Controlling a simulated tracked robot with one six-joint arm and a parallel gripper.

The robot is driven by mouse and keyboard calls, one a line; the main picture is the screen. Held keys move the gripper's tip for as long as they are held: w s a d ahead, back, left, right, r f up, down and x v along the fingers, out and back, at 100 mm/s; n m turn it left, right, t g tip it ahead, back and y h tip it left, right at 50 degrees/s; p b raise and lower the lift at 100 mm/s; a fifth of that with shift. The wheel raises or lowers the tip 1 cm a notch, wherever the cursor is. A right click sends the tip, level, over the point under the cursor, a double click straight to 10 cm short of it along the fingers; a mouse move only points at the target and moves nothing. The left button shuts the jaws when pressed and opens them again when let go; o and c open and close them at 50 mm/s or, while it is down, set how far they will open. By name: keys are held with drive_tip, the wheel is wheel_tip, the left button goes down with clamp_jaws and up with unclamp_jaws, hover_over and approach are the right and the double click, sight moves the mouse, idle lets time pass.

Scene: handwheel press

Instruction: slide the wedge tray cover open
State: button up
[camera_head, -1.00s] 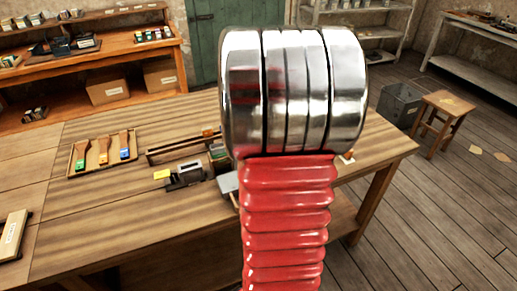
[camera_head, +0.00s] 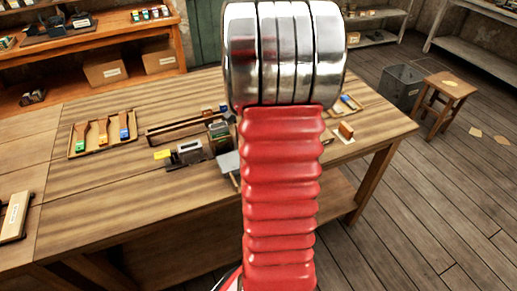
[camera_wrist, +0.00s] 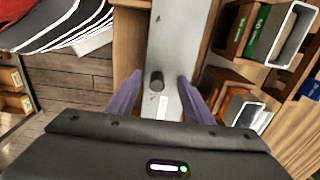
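In the wrist view a long grey metal cover (camera_wrist: 178,38) with a small white label runs up the picture. A short dark knob (camera_wrist: 157,80) stands on it. My gripper (camera_wrist: 160,85) is open, with one purple finger on each side of the knob; a gap shows on both sides. In the head view part of a grey plate, probably this cover (camera_head: 229,161), shows at the left of my red arm, which hides the rest and my gripper. Whether the cover has slid at all I cannot tell.
A tray with coloured-handled tools (camera_head: 103,137) lies on the bench (camera_head: 120,190) at left. A grey device with a yellow end (camera_head: 187,152) stands near the cover. A brown block (camera_head: 346,130) is right of my arm. Wooden compartments (camera_wrist: 232,45) flank the cover at right.

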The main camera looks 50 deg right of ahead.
drive_tip(key=shift+s+a+f, duration=0.2)
drive_tip(key=shift+s+f, duration=0.2)
drive_tip(key=shift+f, duration=0.1)
drive_tip(key=c, duration=0.4)
drive_tip(key=shift+o, duration=0.2)
drive_tip(key=shift+s+a, duration=0.55)
drive_tip(key=shift+s, duration=0.45)
drive_tip(key=shift+s+a, duration=0.6)
drive_tip(key=shift+s, duration=0.35)
drive_tip(key=shift+s+a, duration=0.55)
drive_tip(key=shift+s, duration=0.45)
drive_tip(key=o, duration=0.8)
drive_tip(key=shift+c, duration=0.2)
wheel_tip(320, 180, up, 8)
drive_tip(key=shift+w+r, duration=0.2)
drive_tip(key=shift+w, duration=0.05)
